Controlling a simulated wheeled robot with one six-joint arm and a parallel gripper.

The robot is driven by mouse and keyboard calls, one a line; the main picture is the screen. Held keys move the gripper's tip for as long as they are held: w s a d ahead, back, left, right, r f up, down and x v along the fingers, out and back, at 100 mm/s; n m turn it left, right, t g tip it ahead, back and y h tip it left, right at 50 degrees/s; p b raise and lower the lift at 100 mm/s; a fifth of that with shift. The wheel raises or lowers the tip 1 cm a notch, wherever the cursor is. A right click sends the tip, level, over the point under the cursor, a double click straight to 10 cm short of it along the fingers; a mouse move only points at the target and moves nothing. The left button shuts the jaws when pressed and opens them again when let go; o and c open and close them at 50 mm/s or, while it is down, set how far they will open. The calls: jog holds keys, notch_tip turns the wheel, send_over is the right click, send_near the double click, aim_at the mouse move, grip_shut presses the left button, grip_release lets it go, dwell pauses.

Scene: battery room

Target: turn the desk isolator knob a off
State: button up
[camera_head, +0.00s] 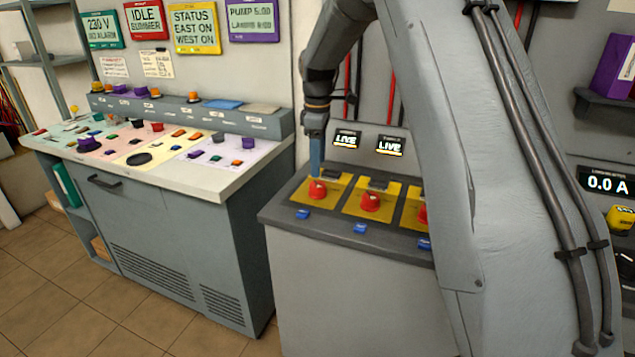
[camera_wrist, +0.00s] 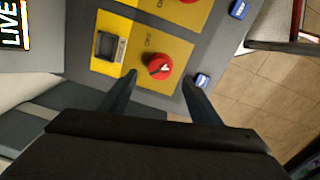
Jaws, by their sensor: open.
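The red isolator knob (camera_head: 317,189) at the left end of the desk row stands on a yellow plate. In the wrist view the same red knob (camera_wrist: 157,67) has a white mark on top, whose lettering I cannot read for certain. My gripper (camera_head: 316,172) points down over this knob. In the wrist view my gripper (camera_wrist: 160,76) is open, with one dark finger on each side of the knob. I cannot tell whether either finger touches it.
A second red knob (camera_head: 370,202) sits just to the right, and a third (camera_head: 422,213) is partly hidden by my arm. Blue tags (camera_head: 302,214) line the desk's front edge. A console (camera_head: 190,240) with many buttons stands to the left, across a narrow gap.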

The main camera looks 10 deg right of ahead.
aim_at(318, 184)
notch_tip(318, 184, down, 7)
jog(key=shift+r+p, duration=0.1)
jog(key=shift+p, duration=0.65)
jog(key=shift+c, duration=0.2)
jog(key=c, duration=1)
